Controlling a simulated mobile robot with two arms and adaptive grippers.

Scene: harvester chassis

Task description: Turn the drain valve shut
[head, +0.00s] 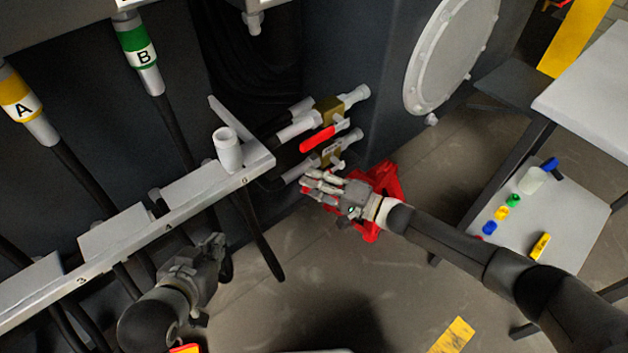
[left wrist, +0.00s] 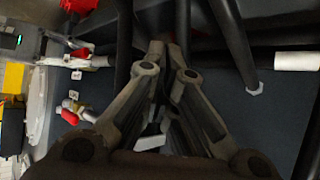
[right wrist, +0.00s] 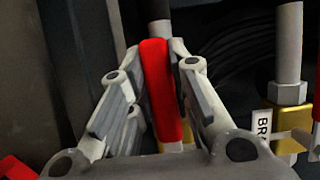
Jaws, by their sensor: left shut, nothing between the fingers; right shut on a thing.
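Two valves with brass bodies and pale pipes stick out of the dark chassis. The upper valve (head: 328,108) has a red lever (head: 318,139) and a small tag; the lower valve (head: 331,156) is just below it. My right gripper (head: 312,186) is at the lower valve, shut on a red lever (right wrist: 160,90), which stands between its fingers in the right wrist view. The fingers partly hide this lever in the head view. A tag beginning "BR" (right wrist: 263,128) hangs at the neighbouring valve. My left gripper (head: 217,245) is shut and empty, below the grey rail.
A grey rail (head: 180,205) with a white cup-like fitting (head: 228,148) runs across the left. Black hoses hang beneath it. A red stand (head: 385,185) is behind my right gripper. A table with small coloured items (head: 502,212) is at the right.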

